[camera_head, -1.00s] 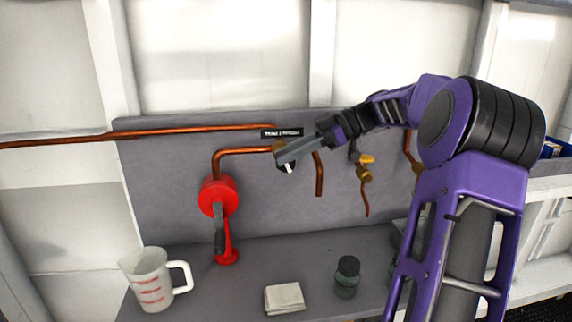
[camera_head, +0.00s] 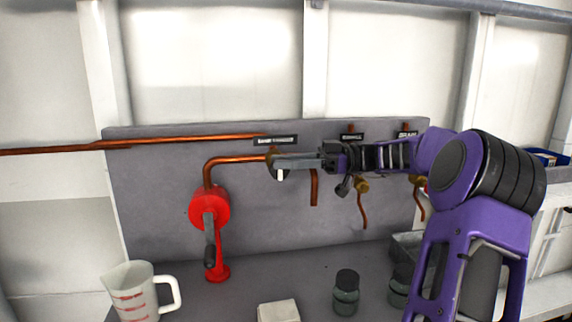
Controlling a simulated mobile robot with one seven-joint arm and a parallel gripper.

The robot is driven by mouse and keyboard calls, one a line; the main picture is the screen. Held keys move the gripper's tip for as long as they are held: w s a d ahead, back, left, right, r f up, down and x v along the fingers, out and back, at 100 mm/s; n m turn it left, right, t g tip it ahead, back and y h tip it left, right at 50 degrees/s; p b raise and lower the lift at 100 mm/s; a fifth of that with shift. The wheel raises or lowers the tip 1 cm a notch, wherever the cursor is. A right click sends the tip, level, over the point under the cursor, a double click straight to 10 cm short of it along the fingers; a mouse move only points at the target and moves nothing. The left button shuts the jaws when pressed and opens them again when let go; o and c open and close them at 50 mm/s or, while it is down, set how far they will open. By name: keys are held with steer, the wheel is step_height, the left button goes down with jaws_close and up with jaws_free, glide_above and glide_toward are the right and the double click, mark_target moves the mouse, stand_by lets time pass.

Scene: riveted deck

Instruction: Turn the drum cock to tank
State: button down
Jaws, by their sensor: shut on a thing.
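The drum cock (camera_head: 271,158) is a brass fitting on the grey back panel, under a black label plate (camera_head: 275,141) whose lettering is too small to read. Copper pipes meet at it from the left and below. My gripper (camera_head: 279,169) comes in from the right and is shut on the cock's handle. The fingers hide most of the handle, so its exact pointing direction cannot be told. A white piece shows at the fingertips.
A red hand pump (camera_head: 209,209) stands left of the cock. A measuring jug (camera_head: 133,292), a white block (camera_head: 278,311) and dark jars (camera_head: 346,292) stand on the bench. Another brass cock (camera_head: 361,185) lies behind my wrist, on the right.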

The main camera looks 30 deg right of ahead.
steer(key=c, duration=0.6)
jaws_free()
steer(key=p+v, duration=0.2)
steer(key=v, duration=1.5)
steer(key=shift+d, duration=0.2)
